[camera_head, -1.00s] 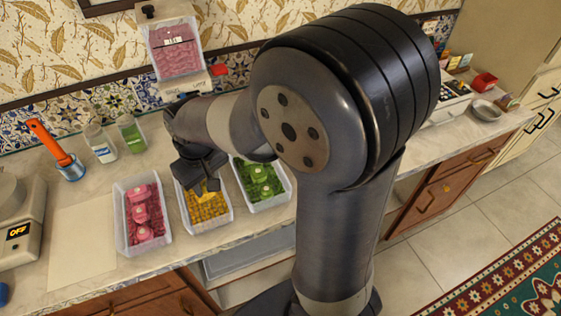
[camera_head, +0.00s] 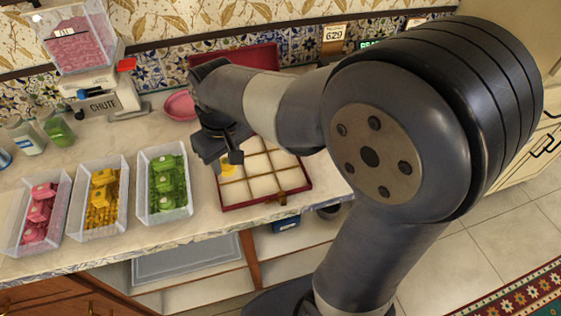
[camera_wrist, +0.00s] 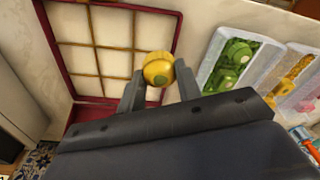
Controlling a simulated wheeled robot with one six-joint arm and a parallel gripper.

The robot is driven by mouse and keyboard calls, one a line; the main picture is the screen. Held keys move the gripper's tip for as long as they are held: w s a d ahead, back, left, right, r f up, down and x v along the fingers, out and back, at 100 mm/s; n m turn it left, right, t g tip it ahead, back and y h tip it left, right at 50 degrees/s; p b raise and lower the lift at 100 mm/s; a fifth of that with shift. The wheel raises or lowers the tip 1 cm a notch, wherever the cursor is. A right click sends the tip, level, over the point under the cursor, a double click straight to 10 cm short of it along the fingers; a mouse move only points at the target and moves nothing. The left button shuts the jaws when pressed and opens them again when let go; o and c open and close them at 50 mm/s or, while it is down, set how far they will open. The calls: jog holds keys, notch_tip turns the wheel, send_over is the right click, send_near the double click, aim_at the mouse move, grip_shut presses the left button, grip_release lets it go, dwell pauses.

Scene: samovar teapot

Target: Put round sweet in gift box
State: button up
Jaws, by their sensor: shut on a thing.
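My gripper (camera_head: 229,160) is shut on a round yellow sweet (camera_wrist: 158,69), which shows between both fingers in the wrist view. In the head view a bit of yellow (camera_head: 228,169) shows by the fingertips. The open gift box (camera_head: 296,188) has a dark red rim and cream compartments split by gold dividers. My gripper is above the box's left part in the head view. The box also shows in the wrist view (camera_wrist: 103,33), past the fingers. The compartments I can see look empty. My arm hides part of the box.
Left of the box stand clear trays of green (camera_head: 165,185), yellow (camera_head: 104,200) and pink (camera_head: 40,213) sweets. A pink bowl (camera_head: 180,106) and a chute dispenser (camera_head: 104,103) stand behind. Bare counter lies between the green tray and the box.

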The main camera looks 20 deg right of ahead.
aim_at(235, 193)
jog(key=shift+d+f, duration=0.25)
notch_tip(235, 193, down, 10)
jog(key=shift+r, duration=0.25)
jog(key=shift+b, duration=0.3)
jog(key=shift+f, duration=0.2)
jog(key=o, duration=0.7)
jog(key=shift+r, duration=0.15)
jog(key=r, duration=0.4)
jog(key=s+r, duration=0.1)
jog(key=r, duration=0.3)
jog(key=r+p, duration=0.1)
jog(key=r, duration=0.3)
jog(key=shift+s+d, duration=0.2)
jog(key=shift+d, duration=0.1)
